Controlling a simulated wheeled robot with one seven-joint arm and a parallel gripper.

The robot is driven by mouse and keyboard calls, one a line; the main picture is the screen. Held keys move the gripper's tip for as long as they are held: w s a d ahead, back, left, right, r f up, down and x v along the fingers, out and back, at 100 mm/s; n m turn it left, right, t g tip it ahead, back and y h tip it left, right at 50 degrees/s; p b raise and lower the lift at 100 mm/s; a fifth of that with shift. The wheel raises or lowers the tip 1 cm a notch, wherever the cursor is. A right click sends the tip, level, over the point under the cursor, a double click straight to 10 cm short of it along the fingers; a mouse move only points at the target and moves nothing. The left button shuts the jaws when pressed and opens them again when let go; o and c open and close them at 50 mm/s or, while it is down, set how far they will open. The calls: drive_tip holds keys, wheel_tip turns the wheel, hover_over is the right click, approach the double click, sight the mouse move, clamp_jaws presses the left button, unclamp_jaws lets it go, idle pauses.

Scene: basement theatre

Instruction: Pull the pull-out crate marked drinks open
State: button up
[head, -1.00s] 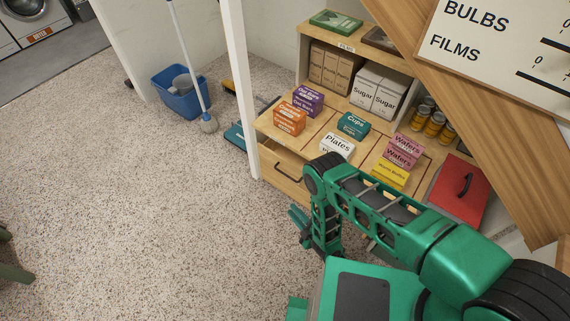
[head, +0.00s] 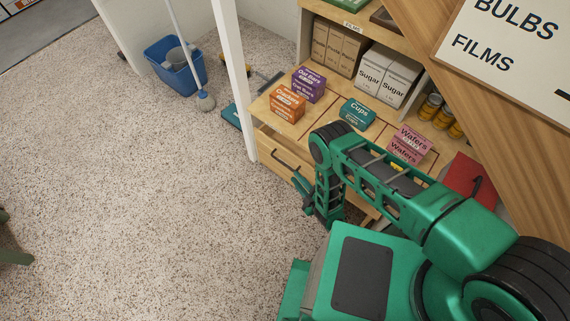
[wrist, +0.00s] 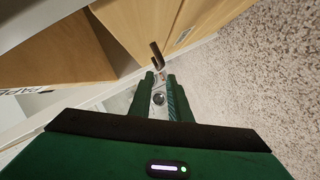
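A wooden drawer or crate front (head: 270,145) with a dark bar handle (head: 292,163) sits under the shelf unit's worktop. No drinks marking is readable on it. My gripper (head: 304,188) hangs just in front of the unit, to the right of and below that handle, its fingers apart and empty. In the wrist view my gripper (wrist: 159,88) points at wooden fronts (wrist: 143,22). A dark handle (wrist: 157,54) stands out just beyond the fingertips; I see no grip on it. A small label (wrist: 183,36) there is unreadable. My arm hides the unit's lower right part.
The worktop bears an orange box (head: 287,103), a purple box (head: 309,84), a teal Cups box (head: 357,114) and pink Wafers boxes (head: 410,145). A white post (head: 235,80) stands left of the unit. A blue bucket (head: 176,67) is farther left.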

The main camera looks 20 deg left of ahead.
sight(284, 164)
drive_tip(key=x, duration=1)
drive_tip(key=shift+w+a+f, duration=0.1)
drive_tip(key=shift+w+a, duration=0.05)
drive_tip(key=shift+a, duration=0.2)
drive_tip(key=shift+c, duration=0.7)
clamp_jaws()
